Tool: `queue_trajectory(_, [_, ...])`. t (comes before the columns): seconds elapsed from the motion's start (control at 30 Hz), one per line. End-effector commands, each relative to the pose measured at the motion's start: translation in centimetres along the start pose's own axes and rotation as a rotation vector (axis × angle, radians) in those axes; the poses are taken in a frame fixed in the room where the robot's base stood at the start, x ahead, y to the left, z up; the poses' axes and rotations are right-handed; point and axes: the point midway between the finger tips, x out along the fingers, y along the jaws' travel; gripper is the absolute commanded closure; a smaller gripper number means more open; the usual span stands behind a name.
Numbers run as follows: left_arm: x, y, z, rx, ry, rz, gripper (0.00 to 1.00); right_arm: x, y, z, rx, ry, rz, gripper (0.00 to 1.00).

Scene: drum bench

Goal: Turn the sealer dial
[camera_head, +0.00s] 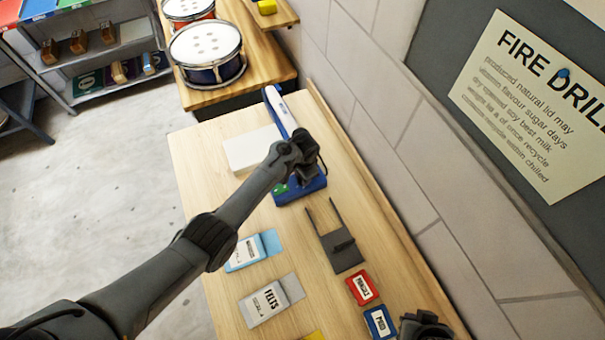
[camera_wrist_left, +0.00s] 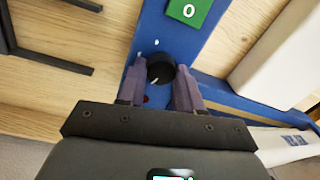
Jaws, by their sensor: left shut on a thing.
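The blue sealer (camera_head: 309,191) stands on the wooden bench with its long arm (camera_head: 281,112) reaching toward the back. Its black round dial (camera_wrist_left: 160,70) shows in the left wrist view, with a white pointer mark and small marks on the blue panel around it. A green display (camera_wrist_left: 188,11) reading 0 sits above the dial. My left gripper (camera_wrist_left: 161,76) is shut on the dial, one purple-grey finger on each side. In the head view my left gripper (camera_head: 304,161) hides the dial. My right gripper (camera_head: 424,326) is at the bottom edge, partly cut off; its jaws are unclear.
A white block (camera_head: 250,149) lies left of the sealer. A dark forked stand (camera_head: 341,250), red (camera_head: 362,288) and blue (camera_head: 380,321) boxes, and light-blue (camera_head: 245,252) and grey (camera_head: 265,303) packets lie nearer. The wall (camera_head: 400,150) bounds the right side.

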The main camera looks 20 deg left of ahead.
Motion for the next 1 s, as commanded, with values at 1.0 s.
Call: queue_trajectory(1.0, [0.13, 0.00, 0.24, 0.966, 0.053, -0.001, 0.95, -0.60, 0.22, -0.15, -0.008, -0.001, 0.006, 1.00])
